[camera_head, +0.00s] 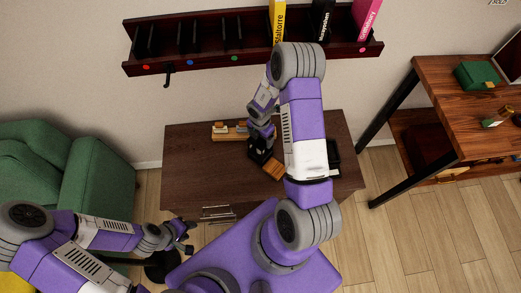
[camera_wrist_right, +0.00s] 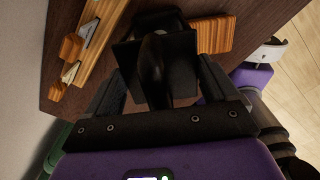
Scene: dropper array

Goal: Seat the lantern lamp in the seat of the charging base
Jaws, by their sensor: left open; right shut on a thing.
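A dark, boxy thing, which looks like the lantern lamp (camera_head: 261,154), is at my right gripper (camera_head: 259,137) over the brown table. In the right wrist view the dark thing (camera_wrist_right: 155,62) has flat black panels and sits between the two fingers of the right gripper (camera_wrist_right: 160,92), which is shut on it. Whether its lower end touches anything is hidden. I cannot pick out the charging base for certain; a black flat thing (camera_head: 334,158) shows partly behind my right arm. My left gripper (camera_head: 184,236) is open and empty, left of the table's front edge.
The brown table (camera_head: 195,165) bears a small wooden rack (camera_head: 230,132) at the back and a flat wooden block (camera_head: 272,170) beside the held thing. Its left part is clear. A dark wall shelf (camera_head: 200,60) hangs behind; a green armchair (camera_head: 85,180) stands left.

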